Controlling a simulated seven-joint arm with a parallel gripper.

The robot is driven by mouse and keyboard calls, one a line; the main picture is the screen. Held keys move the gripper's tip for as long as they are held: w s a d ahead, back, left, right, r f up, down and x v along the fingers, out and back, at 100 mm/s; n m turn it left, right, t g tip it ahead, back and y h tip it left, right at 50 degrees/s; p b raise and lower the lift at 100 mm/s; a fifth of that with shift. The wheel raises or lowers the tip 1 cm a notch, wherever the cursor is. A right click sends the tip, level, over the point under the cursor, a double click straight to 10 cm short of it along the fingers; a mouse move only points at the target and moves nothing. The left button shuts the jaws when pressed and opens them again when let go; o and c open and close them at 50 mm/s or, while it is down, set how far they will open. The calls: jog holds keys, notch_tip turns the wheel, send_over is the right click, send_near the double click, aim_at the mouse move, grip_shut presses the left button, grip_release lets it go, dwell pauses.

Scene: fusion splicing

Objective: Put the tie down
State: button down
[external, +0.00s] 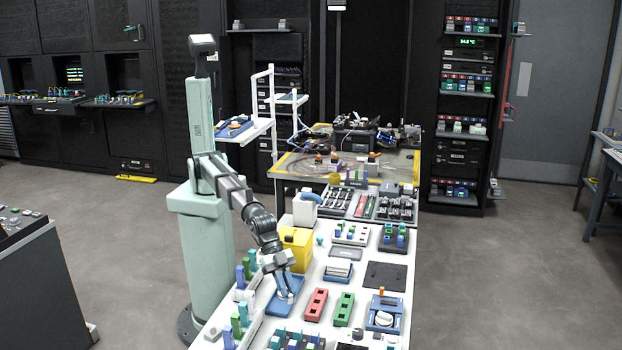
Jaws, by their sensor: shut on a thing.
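My gripper (287,296) is low over a blue tray (272,304) on the left side of the white table. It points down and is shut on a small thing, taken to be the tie. The tie is too small and too hidden by the fingers to make out. I cannot tell whether it touches the tray.
A yellow box (296,250) stands close behind my gripper. A red block (316,305) and a green block (343,309) lie to the right. Upright blue and green pieces (240,318) stand to the left. A dark mat (385,275) looks bare.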

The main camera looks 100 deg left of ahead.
jog(key=shift+a+r, duration=0.1)
jog(key=shift+r, duration=0.3)
jog(key=w+a+n+t+y, duration=0.1)
jog(key=w+a+n, duration=0.1)
jog(key=w+a, duration=0.8)
jog(key=w+a+n+y, duration=0.15)
jog(key=w+a, duration=0.35)
jog(key=a, duration=0.9)
jog(key=w+a+n+t+y, duration=0.1)
jog(key=w+a+n, duration=0.1)
jog(key=w+a, duration=0.8)
jog(key=a+n+y, duration=0.3)
jog(key=a+n, duration=0.1)
jog(key=a, duration=2.5)
jog(key=n+g+y, duration=0.5)
jog(key=n+y, duration=0.3)
jog(key=n, duration=0.5)
send_over(353, 202)
jog(key=shift+d+f, duration=0.1)
jog(key=shift+f, duration=4.75)
